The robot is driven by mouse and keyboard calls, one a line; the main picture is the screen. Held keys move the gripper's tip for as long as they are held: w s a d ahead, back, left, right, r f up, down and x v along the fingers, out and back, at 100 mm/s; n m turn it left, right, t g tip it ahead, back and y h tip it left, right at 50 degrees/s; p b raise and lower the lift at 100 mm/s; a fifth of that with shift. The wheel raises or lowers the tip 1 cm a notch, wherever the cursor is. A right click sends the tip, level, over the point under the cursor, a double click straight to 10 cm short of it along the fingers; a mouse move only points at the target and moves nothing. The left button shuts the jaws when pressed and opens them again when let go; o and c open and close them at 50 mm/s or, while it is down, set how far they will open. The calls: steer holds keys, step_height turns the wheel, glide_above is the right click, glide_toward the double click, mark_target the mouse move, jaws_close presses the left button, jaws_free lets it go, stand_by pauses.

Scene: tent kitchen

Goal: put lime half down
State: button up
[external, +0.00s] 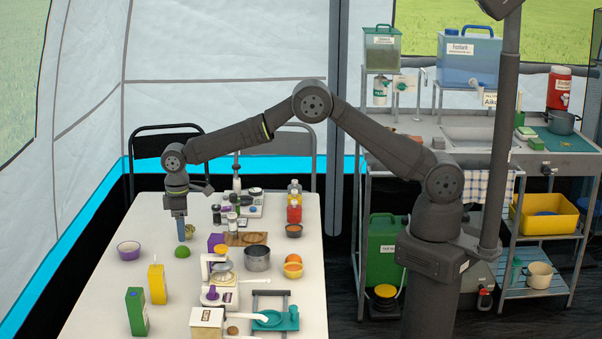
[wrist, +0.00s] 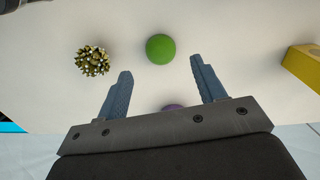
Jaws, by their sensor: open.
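The lime half (external: 182,252) is a green dome resting on the white table, rounded side up. In the wrist view the lime half (wrist: 160,48) lies just beyond the fingertips, roughly centred between them sideways. My gripper (external: 181,238) points down close to it in the external view. In the wrist view my gripper (wrist: 160,74) has its two blue-grey fingers wide apart with nothing between them. The lime half is apart from both fingers there.
A spiky gold-green object (wrist: 92,60) lies near the lime half. A yellow carton (external: 157,284), a green carton (external: 137,311) and a purple bowl (external: 129,250) stand around it. Cups, a pot (external: 257,259) and bottles crowd the table's right side. Bare table (external: 95,300) shows at front left.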

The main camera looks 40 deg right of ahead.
mark_target(184, 248)
step_height(184, 248, up, 6)
steer(key=shift+f, duration=0.1)
stand_by(0.4)
step_height(184, 248, down, 12)
steer(key=shift+r, duration=1.75)
